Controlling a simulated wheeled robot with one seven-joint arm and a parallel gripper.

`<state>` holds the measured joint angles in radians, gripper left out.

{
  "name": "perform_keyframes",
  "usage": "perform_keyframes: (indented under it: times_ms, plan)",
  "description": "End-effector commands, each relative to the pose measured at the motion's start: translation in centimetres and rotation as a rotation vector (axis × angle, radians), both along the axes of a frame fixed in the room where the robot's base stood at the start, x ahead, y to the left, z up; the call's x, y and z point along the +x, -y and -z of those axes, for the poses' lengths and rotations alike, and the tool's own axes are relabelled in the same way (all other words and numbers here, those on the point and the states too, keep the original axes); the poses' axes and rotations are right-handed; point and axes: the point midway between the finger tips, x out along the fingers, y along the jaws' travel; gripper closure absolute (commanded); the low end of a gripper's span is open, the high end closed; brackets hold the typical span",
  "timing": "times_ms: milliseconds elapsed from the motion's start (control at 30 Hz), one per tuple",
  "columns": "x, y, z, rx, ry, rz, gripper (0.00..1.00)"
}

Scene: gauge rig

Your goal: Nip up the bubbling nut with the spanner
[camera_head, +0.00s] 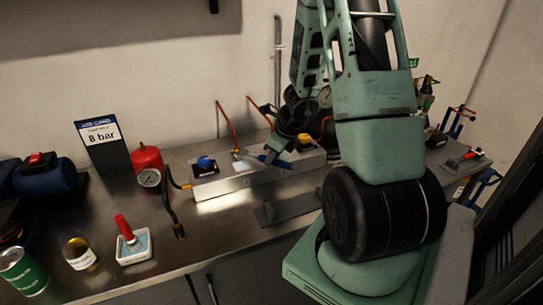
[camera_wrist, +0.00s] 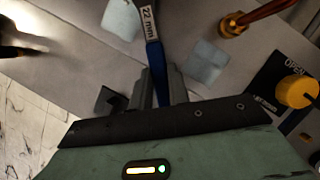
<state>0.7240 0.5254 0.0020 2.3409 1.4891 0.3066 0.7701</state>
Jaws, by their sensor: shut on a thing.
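My gripper (camera_wrist: 158,75) is shut on the blue spanner (camera_wrist: 152,45), which carries a white "22 mm" label. In the head view, my gripper (camera_head: 278,150) is over the metal rig block, and a blue piece of the spanner (camera_head: 277,163) shows beside it. A brass nut (camera_wrist: 233,26) at the foot of a copper pipe is to the right of the spanner in the wrist view, apart from its visible part. The spanner's far end is cut off by the wrist frame's top edge. I cannot make out bubbles on any nut.
The rig block (camera_head: 235,182) carries a blue knob (camera_head: 205,163) and a yellow knob (camera_wrist: 297,91). A red canister with a gauge (camera_head: 148,163), a black hose (camera_head: 171,205), a tray with a red-handled brush (camera_head: 126,231) and cans stand left. The front bench is partly clear.

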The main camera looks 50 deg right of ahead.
Motion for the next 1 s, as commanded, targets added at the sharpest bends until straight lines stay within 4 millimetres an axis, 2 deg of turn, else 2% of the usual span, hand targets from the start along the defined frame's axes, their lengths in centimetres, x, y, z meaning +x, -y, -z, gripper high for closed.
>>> perform_keyframes:
  times_ms: [1000]
  plan:
    - [0.18,0.99,-0.02,0.0,0.002,-0.078,1.0]
